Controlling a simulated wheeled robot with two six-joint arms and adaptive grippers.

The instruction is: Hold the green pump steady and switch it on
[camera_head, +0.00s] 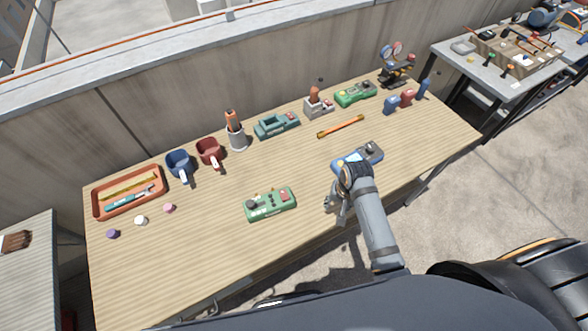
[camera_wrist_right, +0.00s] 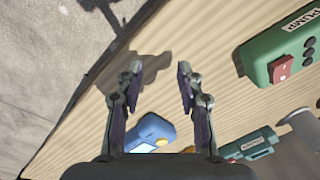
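The green pump (camera_head: 270,203) lies on the near middle of the wooden table, with a dark round knob at its left and a red switch at its right. In the right wrist view a green case labelled PUMP (camera_wrist_right: 284,48) shows at the upper right, with a red rocker switch (camera_wrist_right: 281,69) and dark buttons. Whether the switch is on cannot be told. My right gripper (camera_head: 335,203) is above the table, right of the pump and apart from it. In the wrist view its two fingers (camera_wrist_right: 160,72) stand apart with nothing between them. My left gripper is out of view.
A blue device (camera_head: 360,157) lies close behind my right gripper. Farther back are a teal device (camera_head: 277,125), another green device (camera_head: 355,93) and a yellow-orange level (camera_head: 340,126). Mugs and an orange tray (camera_head: 158,176) stand left.

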